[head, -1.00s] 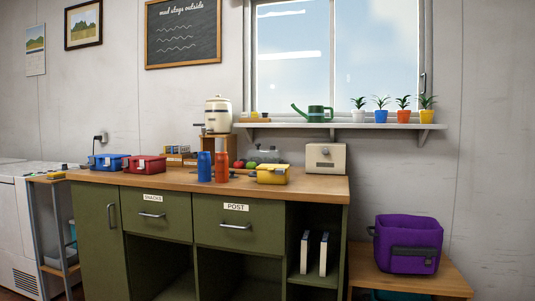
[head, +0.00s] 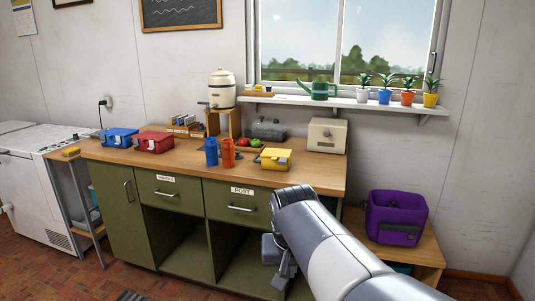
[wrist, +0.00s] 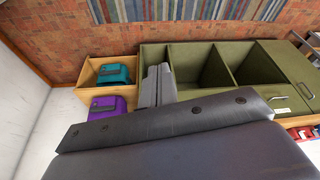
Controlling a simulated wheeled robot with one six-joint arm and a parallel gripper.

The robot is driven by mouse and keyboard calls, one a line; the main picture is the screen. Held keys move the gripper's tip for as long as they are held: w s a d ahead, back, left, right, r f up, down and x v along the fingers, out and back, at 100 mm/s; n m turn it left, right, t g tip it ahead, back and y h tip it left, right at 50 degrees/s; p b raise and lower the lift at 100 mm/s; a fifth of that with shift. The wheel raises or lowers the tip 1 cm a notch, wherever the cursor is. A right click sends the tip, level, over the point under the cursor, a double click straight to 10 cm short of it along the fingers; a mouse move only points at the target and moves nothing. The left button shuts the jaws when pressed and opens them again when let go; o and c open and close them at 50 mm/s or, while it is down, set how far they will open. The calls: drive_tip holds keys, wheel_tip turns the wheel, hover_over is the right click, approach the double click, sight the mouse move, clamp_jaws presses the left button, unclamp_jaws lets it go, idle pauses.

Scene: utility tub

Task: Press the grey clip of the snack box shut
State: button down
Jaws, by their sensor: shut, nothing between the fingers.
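Three small lidded boxes stand on the wooden worktop in the head view: a blue box (head: 118,138), a red box (head: 154,143) and a yellow box (head: 274,160). I cannot tell which is the snack box, and their clips are too small to read as open or shut. My gripper (head: 281,274) hangs low in front of the green cabinet, below the worktop edge and apart from all the boxes. It is shut and empty. In the wrist view, the boxes' clips do not show.
A blue bottle (head: 211,152) and an orange bottle (head: 228,153) stand left of the yellow box. A bread bin (head: 327,135) stands behind it on the right. A purple bag (head: 396,217) sits on a low bench; it also shows in the wrist view (wrist: 107,106).

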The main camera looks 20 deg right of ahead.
drive_tip(key=w+d+r+m+p, duration=0.1)
drive_tip(key=w+d+r+p, duration=0.2)
drive_tip(key=r+p, duration=0.6)
wheel_tip(320, 180, up, 6)
drive_tip(key=shift+f+m, duration=0.15)
drive_tip(key=shift+m, duration=0.15)
